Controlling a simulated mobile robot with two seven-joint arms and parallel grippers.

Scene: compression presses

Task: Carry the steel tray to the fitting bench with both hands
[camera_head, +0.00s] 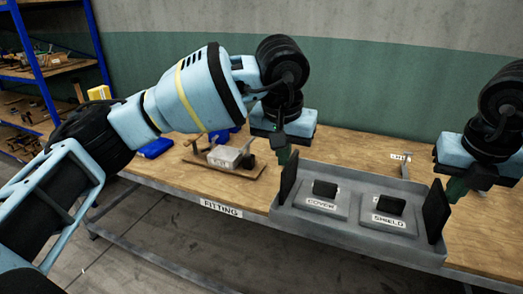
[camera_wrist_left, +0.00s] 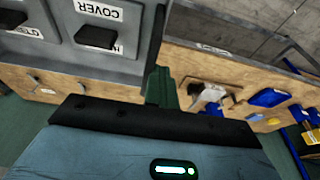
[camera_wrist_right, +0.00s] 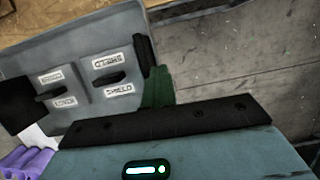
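The grey steel tray (camera_head: 350,242) is at the front edge of the wooden fitting bench (camera_head: 172,178), whose front label reads FITTING. I cannot tell whether it rests on the top or is slightly above it. It looks about level, with an upright black handle at each end. In its recesses sit a COVER piece (camera_head: 322,196) and a SHIELD piece (camera_head: 388,214), each with a black block. My left gripper (camera_head: 285,155) has its green fingers close together on the left handle (camera_wrist_left: 154,38). My right gripper (camera_head: 458,188) is likewise at the right handle (camera_head: 436,210).
A wooden board (camera_head: 245,181) with a grey fixture and a blue bin (camera_head: 155,148) lie left of the tray on the bench. A small labelled tool (camera_head: 404,165) lies behind it. A blue shelf rack (camera_head: 35,68) stands far left. Open floor lies before the bench.

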